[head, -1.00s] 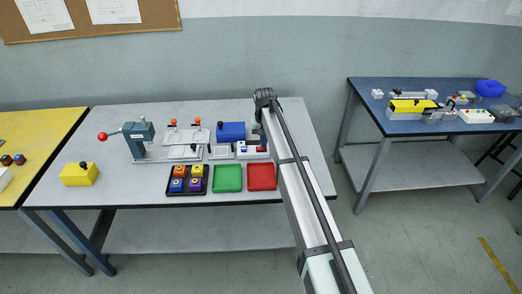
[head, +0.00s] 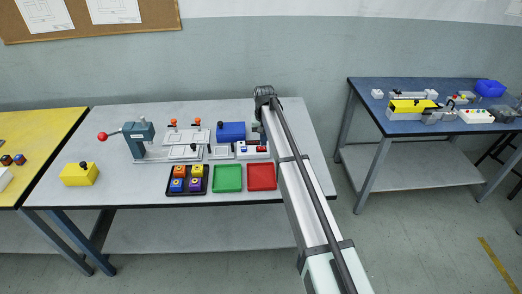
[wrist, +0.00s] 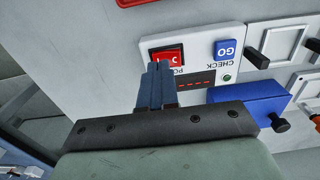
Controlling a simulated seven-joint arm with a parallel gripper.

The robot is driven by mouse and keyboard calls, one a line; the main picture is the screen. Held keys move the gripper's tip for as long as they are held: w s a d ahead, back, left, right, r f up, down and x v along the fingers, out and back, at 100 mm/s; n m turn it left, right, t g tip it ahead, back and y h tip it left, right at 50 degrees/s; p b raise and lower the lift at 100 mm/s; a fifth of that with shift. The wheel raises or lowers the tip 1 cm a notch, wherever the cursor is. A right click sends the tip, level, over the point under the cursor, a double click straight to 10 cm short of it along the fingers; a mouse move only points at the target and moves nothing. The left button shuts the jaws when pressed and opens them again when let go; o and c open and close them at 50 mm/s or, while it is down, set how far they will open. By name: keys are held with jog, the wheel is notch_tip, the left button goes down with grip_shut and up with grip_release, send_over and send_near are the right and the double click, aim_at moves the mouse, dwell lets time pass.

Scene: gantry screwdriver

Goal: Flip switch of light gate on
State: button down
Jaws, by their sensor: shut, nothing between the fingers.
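The light gate's white control box (head: 250,153) stands at the back right of the grey table. In the wrist view the box (wrist: 200,57) shows a red rocker switch (wrist: 160,54) in a black frame, a blue GO button (wrist: 225,48) and a small green lamp (wrist: 227,78). My gripper (wrist: 158,68) is shut and empty. Its fingertips are at the red switch and cover part of it and its label; I cannot tell whether they touch. In the head view my gripper's fingers are mostly hidden by my arm.
A blue box with a black knob (head: 231,131) stands behind the control box, close to my gripper. Green (head: 227,178) and red (head: 262,177) trays lie in front. A black tray (head: 187,181) holds coloured blocks. A lever press (head: 138,138) stands at left.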

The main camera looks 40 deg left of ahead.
jog(key=shift+r, duration=2.75)
